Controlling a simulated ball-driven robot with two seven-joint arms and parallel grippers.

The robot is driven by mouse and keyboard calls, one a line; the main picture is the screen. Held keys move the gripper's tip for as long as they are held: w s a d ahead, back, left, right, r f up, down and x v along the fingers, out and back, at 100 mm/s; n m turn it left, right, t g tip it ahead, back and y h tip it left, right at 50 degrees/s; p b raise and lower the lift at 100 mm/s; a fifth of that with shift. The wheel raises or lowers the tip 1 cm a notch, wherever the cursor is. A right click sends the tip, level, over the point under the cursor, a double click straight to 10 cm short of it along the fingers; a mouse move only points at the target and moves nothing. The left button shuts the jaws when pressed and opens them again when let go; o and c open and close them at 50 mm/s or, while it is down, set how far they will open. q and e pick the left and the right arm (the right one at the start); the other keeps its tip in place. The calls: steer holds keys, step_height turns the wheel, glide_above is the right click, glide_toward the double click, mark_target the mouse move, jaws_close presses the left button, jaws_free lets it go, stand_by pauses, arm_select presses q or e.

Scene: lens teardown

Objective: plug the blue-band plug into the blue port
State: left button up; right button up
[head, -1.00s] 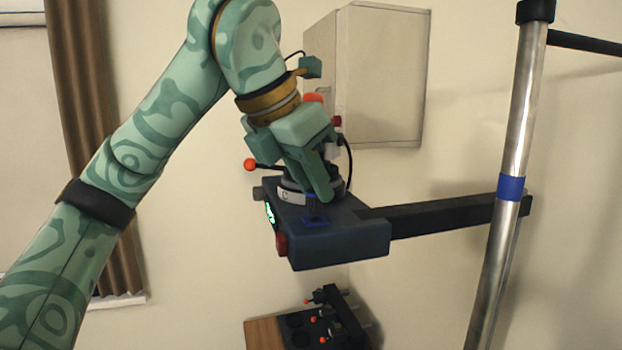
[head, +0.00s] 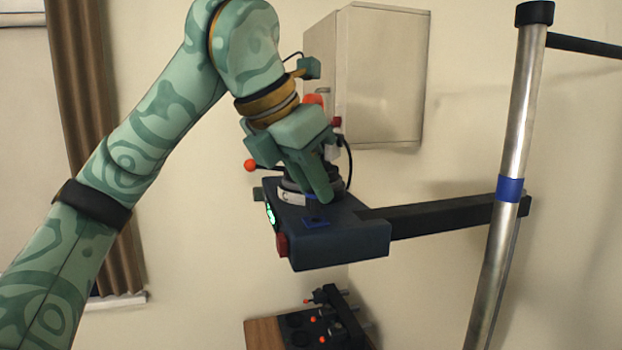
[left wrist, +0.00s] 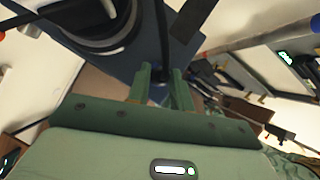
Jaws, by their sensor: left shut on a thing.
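The dark blue box (head: 345,240) sits on a black arm, with the blue port (head: 317,223) as a small blue square on its top. My left gripper (head: 322,192) is over the box, pointing down, close to the port. It is shut on a small dark piece, which looks like the blue-band plug (left wrist: 158,92), between the fingers in the left wrist view. The fingers hide most of the plug, and its band does not show clearly. Its lower end is at or just above the port; I cannot tell whether it is inside. My right gripper is not in view.
A round dark collar with a light label (head: 291,197) is on the box beside my fingers. An orange-tipped lever (head: 250,165) sticks out left. The metal pole (head: 510,160) stands at right. A tray with several parts (head: 265,333) lies below.

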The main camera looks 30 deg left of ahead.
arm_select(q)
steer(key=shift+p, duration=0.55)
stand_by(1.0)
steer(key=shift+f+b, duration=0.4)
steer(key=shift+f, duration=0.15)
stand_by(0.4)
steer(key=o, duration=1)
steer(key=p+v, duration=0.1)
steer(key=v, duration=1.5)
steer(key=shift+r, duration=0.15)
steer(key=shift+d, duration=0.1)
